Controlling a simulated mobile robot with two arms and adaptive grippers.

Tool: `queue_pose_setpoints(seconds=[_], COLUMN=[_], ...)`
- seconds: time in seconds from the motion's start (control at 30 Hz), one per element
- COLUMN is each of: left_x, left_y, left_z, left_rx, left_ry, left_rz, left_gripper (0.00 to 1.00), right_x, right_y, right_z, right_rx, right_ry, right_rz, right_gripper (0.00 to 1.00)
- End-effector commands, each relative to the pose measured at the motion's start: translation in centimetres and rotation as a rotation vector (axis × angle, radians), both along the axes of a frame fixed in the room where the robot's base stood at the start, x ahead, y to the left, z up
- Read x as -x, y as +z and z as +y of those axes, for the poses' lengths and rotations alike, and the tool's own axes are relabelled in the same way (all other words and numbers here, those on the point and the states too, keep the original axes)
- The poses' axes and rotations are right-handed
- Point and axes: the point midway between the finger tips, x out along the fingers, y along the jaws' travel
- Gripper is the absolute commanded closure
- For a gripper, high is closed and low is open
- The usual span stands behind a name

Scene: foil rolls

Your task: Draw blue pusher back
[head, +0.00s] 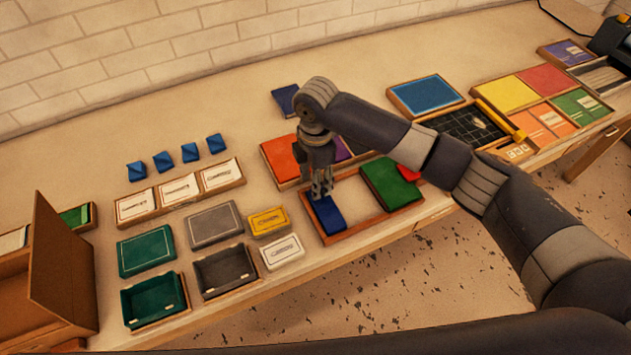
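A blue block (328,215), which looks like the blue pusher, stands at the left end of a wooden tray (350,232) near the table's front edge. A green block (390,184) is at the tray's right end, with bare tray floor between them. My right gripper (322,192) points down with its fingertips at the far upper edge of the blue block. The fingers are small and dark, so I cannot tell whether they touch or grip it. My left gripper is out of view.
Orange and purple panels (281,158) lie just behind the tray. Several small blue blocks (163,161) and labelled cards stand to the left, with green and grey boxes (224,270) in front. A yellow bar (499,120) and coloured panels lie right.

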Motion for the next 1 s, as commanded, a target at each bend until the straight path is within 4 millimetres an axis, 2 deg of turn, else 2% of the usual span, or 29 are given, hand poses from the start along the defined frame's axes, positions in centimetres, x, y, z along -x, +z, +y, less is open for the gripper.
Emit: queue_pose_setpoints(seconds=[0.03, 0.3, 0.5, 0.67, 1.0], left_x=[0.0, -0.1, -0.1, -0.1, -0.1], left_y=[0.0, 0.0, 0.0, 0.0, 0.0], left_z=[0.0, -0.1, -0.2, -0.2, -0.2], left_rx=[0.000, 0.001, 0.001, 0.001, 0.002], left_ry=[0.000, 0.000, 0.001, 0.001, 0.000], left_rz=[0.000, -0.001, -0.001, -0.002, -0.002], left_gripper=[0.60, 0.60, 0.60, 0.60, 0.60], right_x=[-0.1, -0.1, 0.0, 0.0, 0.0], right_y=[1.2, 6.9, 9.6, 10.2, 10.2], right_z=[0.1, 0.2, 0.3, 0.2, 0.2], right_rx=[-0.003, -0.004, -0.003, -0.001, -0.002], right_ry=[0.002, 0.002, 0.003, 0.003, 0.003], right_rz=[-0.005, -0.005, -0.003, -0.001, -0.002], right_gripper=[0.58, 0.58, 0.58, 0.58, 0.58])
